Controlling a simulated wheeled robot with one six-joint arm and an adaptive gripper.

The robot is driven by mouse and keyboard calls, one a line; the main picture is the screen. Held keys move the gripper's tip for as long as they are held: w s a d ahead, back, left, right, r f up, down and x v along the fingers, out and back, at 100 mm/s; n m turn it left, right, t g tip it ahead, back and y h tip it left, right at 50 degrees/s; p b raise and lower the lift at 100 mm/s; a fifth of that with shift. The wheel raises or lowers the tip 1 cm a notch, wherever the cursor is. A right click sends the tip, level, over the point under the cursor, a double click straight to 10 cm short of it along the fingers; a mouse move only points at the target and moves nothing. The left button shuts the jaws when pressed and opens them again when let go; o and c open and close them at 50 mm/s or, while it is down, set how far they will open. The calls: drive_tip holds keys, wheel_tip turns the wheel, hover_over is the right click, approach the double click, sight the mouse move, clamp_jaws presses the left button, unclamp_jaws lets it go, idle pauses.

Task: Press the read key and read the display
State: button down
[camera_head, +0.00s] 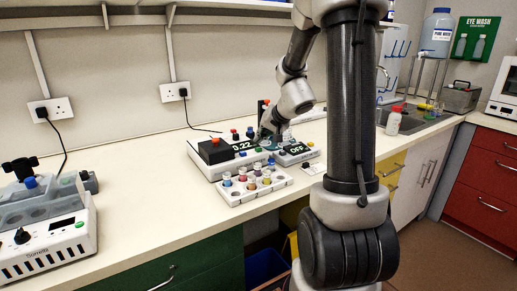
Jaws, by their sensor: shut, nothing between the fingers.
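A white bench instrument (208,165) stands on the counter, with a dark display (243,146) that reads 0.22. A black block with a red top sits at its left end. A second small display (297,149) to the right reads OFF. My gripper (262,142) is shut and empty, low over the instrument just right of the 0.22 display. Small coloured parts lie close around its fingertips. I cannot tell which one is the read key, or whether the fingertips touch anything.
A white rack (238,192) with several coloured-cap vials stands in front of the instrument. A white device (45,245) is at the far left. A red-capped bottle (393,122) stands near the sink. The counter between the left device and the instrument is clear.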

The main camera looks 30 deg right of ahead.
wheel_tip(320, 180, up, 6)
idle(0.7)
idle(0.7)
drive_tip(key=s+a+f+n+g+y, duration=0.1)
drive_tip(key=s+a+f+g+y, duration=0.2)
drive_tip(key=s, duration=0.9)
drive_tip(key=s+a+r+n+g+h, duration=0.1)
drive_tip(key=s+a+r+n+h, duration=0.1)
drive_tip(key=s, duration=0.7)
drive_tip(key=s+a+r+n+g+h, duration=0.1)
drive_tip(key=s+a+r+n+h, duration=0.1)
drive_tip(key=s, duration=0.8)
drive_tip(key=shift+a+r+n, duration=0.6)
drive_tip(key=shift+r+n, duration=0.6)
drive_tip(key=shift+r, duration=0.2)
